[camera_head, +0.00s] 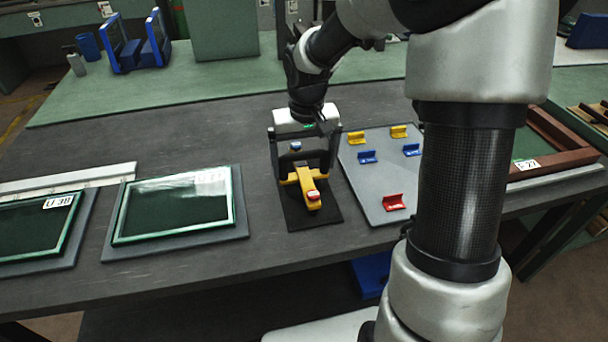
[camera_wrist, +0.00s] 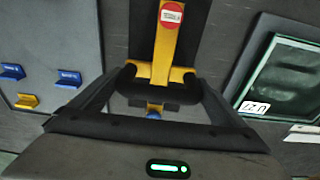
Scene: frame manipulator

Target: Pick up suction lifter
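The suction lifter (camera_head: 306,188) is yellow with a red-topped knob and a black crossbar handle. It lies on a black mat (camera_head: 318,217) on the dark table. My gripper (camera_head: 304,160) points down over its far part. The lifter's yellow body (camera_wrist: 167,45) runs up from the handle there, with a round red-and-white label. I cannot tell whether the fingertips touch the handle ends. The lifter's underside is hidden.
A grey board (camera_head: 372,190) with yellow, blue and red clips lies right of the mat. A glass pane in a green frame (camera_head: 175,206) lies to the left, with another (camera_head: 30,228) beyond it. A brown frame (camera_head: 555,150) is at the right. Bare table lies in front.

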